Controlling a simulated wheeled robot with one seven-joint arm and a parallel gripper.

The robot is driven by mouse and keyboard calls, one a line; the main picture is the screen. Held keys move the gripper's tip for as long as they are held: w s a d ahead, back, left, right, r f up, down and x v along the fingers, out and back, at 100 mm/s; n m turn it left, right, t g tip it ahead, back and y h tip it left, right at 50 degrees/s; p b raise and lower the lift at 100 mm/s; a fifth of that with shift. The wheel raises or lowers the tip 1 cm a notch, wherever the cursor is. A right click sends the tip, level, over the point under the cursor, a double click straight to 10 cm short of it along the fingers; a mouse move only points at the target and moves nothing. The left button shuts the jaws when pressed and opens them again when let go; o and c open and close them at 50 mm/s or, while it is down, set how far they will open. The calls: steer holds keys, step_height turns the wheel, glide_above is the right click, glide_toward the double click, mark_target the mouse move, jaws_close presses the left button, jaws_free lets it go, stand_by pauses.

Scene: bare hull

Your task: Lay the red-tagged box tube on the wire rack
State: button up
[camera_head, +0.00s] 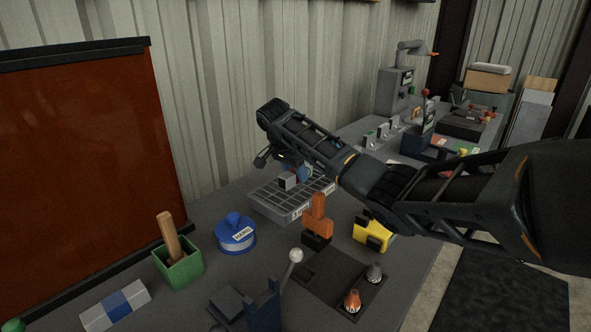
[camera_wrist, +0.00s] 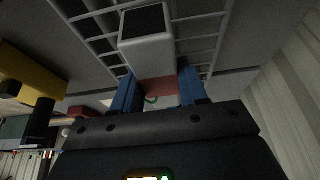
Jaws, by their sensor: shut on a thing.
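The box tube (camera_head: 288,181) is a pale grey square tube with a dark open end. It also shows in the wrist view (camera_wrist: 147,50), with a red band (camera_wrist: 157,86) between the fingers. My gripper (camera_head: 298,174) is shut on it, one blue finger on each side, as the wrist view (camera_wrist: 158,93) shows. The wire rack (camera_head: 266,201) is a grey grid with a white label on its front edge. The tube is over the rack's grid; I cannot tell whether it touches the wires.
A blue round tin (camera_head: 235,236) stands left of the rack. An orange and black block (camera_head: 318,217) is just in front of it, with a yellow clamp-like part (camera_head: 372,232) to the right. A green pot (camera_head: 178,262) with a wooden handle stands front left.

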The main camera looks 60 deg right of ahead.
stand_by(0.3)
steer(key=o, duration=1.2)
steer(key=b+v, duration=0.1)
steer(key=v, duration=0.5)
steer(key=shift+a+r, duration=0.15)
steer(key=shift+r, duration=0.15)
steer(key=shift+a+r, duration=0.2)
steer(key=shift+r, duration=0.3)
